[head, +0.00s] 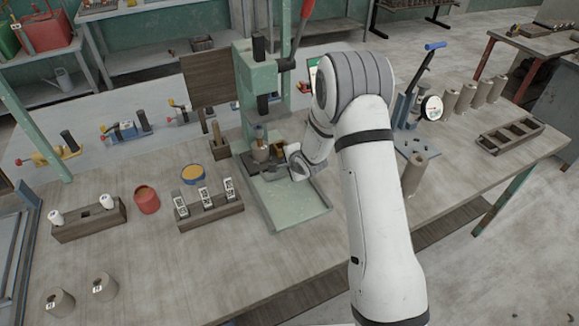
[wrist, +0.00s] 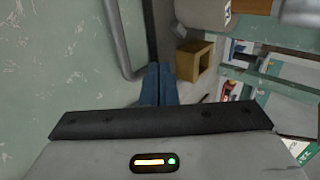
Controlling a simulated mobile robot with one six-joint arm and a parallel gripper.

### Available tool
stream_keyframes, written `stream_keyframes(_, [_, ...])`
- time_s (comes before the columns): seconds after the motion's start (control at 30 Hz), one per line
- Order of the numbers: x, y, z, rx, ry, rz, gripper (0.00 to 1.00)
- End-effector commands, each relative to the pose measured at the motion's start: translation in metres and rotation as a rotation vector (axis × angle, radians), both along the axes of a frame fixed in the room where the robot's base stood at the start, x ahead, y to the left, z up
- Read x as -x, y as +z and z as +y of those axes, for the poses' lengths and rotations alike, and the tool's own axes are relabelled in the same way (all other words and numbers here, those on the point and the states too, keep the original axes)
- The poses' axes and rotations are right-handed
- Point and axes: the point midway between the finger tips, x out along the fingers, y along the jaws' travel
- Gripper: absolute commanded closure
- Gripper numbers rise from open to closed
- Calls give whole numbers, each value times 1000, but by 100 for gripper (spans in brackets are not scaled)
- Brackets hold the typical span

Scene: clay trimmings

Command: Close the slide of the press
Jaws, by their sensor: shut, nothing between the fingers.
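The green press (head: 256,75) stands at the middle of the bench, with a pale green base (head: 287,205) reaching toward the front. A dark slide plate (head: 249,164) lies low on the press, with a tan clay piece (head: 260,152) on it. How far the slide is out, I cannot tell. My gripper is beside the right of the slide in the head view, partly hidden by my arm. In the wrist view its blue fingers (wrist: 155,80) are together and empty, pointing at a dark edge. A grey bent bar (wrist: 122,50) is left of them, over the green surface.
A small wooden box (wrist: 194,62) is right of the fingers in the wrist view. On the bench, a wooden block with labelled pieces (head: 208,210) and a blue-rimmed bowl (head: 193,174) stand left of the press. A blue gauge stand (head: 410,110) stands to the right.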

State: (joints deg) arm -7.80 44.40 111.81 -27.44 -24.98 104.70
Motion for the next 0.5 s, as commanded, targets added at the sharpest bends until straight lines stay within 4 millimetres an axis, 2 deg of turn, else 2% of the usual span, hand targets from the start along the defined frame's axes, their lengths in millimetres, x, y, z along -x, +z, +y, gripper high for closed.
stream_keyframes(0.3, [43, 42, -21, 2, -4, 0, 100])
stream_keyframes(0.5, [61, 60, -29, 2, -5, 3, 100])
